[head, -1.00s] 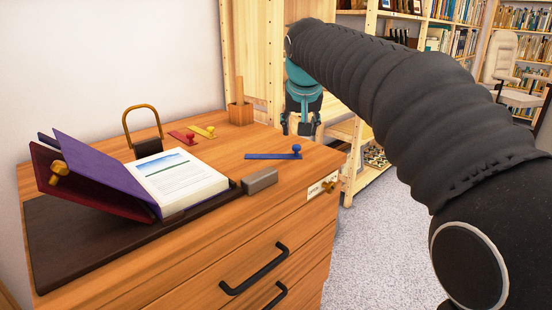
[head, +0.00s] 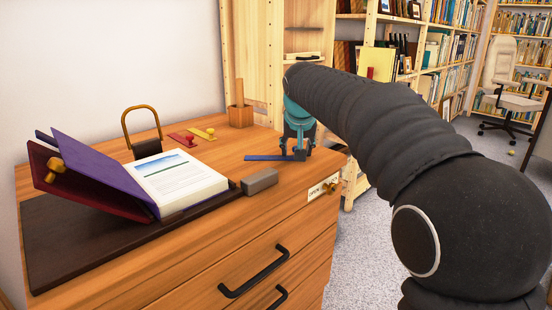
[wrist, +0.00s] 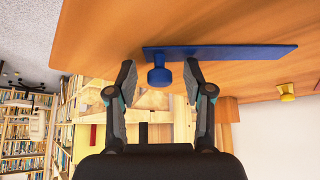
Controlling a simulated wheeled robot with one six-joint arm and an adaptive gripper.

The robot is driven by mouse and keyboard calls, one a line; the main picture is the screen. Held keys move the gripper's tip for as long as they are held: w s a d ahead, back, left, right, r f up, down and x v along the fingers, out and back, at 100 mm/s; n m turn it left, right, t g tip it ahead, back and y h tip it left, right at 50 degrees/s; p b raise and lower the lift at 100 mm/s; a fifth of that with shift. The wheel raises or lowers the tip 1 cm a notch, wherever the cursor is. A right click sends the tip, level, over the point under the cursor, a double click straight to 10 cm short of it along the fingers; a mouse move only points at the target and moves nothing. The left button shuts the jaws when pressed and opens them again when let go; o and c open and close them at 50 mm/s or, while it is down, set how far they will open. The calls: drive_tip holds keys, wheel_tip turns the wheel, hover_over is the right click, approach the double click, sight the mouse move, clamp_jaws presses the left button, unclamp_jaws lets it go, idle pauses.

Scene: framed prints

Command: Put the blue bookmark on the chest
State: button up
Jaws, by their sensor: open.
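The blue bookmark (head: 268,157) lies flat on the wooden top of the chest (head: 221,155), near its right side. It is a flat strip with a round knob at one end. In the wrist view the blue bookmark (wrist: 230,54) spans the upper middle, with its knob between the fingertips' line of reach. My gripper (head: 299,150) is at the knob end of the bookmark, pointing down. The wrist view shows my gripper (wrist: 160,75) open, one finger on each side of the knob; I cannot tell whether either finger touches it. In the head view the gripper hides the knob.
A purple open book (head: 105,170) rests on a dark board (head: 75,245) at left. A grey block (head: 259,182) lies near the front. Red (head: 182,139) and yellow (head: 203,133) bookmarks and a wooden holder (head: 240,116) are behind. Shelves stand beyond.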

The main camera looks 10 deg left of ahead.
drive_tip(key=shift+c, duration=0.3)
clamp_jaws()
drive_tip(key=shift+r, duration=0.15)
